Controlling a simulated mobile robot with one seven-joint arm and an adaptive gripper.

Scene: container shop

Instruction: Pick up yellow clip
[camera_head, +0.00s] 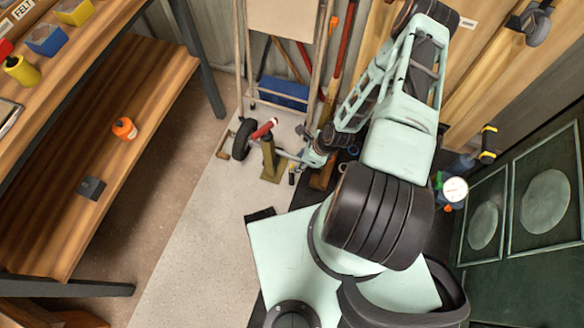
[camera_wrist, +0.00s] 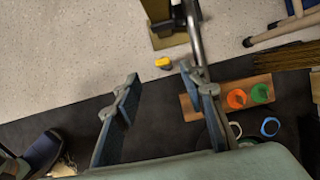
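A small yellow piece that looks like the clip (camera_wrist: 163,63) lies on the pale floor in the wrist view, just beyond my fingertips and near the edge of the black mat. It also shows in the head view as a small yellow-and-black thing (camera_head: 292,169). My gripper (camera_wrist: 160,74) is open, its two fingers wide apart with nothing between them. In the head view my gripper (camera_head: 314,157) is small and partly hidden by my arm; it is right of the yellow piece.
An olive stand (camera_head: 270,160) with a metal rod is close by; the rod runs beside my right finger in the wrist view. A wooden block (camera_wrist: 235,95) with orange and green rings lies on the black mat (camera_wrist: 60,125). A hand truck (camera_head: 243,135) stands behind. Pale floor (camera_head: 200,240) is clear.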

